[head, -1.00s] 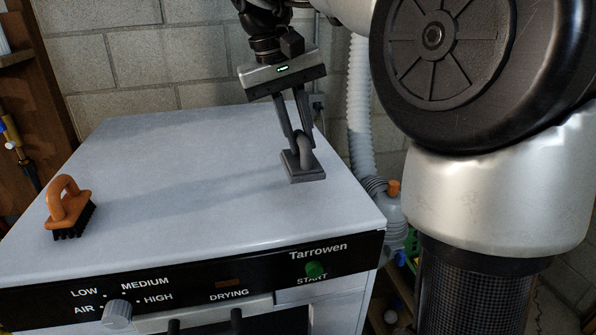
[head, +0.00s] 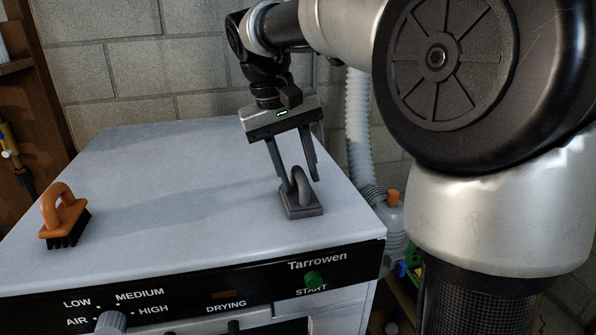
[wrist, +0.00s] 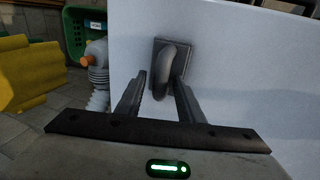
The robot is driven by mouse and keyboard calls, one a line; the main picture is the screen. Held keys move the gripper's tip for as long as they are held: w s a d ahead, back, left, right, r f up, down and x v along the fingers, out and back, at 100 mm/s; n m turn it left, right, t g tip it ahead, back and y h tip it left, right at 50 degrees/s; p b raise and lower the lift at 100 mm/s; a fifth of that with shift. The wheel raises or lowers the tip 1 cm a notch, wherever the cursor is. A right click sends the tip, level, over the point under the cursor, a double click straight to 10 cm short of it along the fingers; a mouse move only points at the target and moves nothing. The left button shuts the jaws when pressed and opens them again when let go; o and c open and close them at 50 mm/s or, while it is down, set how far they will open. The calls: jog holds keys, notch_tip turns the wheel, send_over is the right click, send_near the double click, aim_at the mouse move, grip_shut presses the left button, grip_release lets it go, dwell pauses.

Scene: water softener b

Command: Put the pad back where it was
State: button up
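The grey pad (head: 302,209), a dark square block with a looped handle on top, sits on the white top of the dryer near its right front corner. In the wrist view the pad (wrist: 168,66) lies just beyond my fingertips. My gripper (head: 302,184) is above the pad, its two fingers apart on either side of the handle. In the wrist view my gripper (wrist: 160,88) shows clear gaps between its fingers and the handle. I cannot tell how far down the handle the tips reach.
An orange-handled brush (head: 64,216) with black bristles stands at the left of the dryer top (head: 170,215). The middle of the top is clear. A white ribbed hose (head: 358,130) and a grey bottle with an orange cap (head: 394,215) are beyond the right edge.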

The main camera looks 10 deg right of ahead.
aim_at(283, 194)
jog(key=p+v, duration=0.2)
jog(key=v, duration=1)
jog(key=shift+p, duration=0.4)
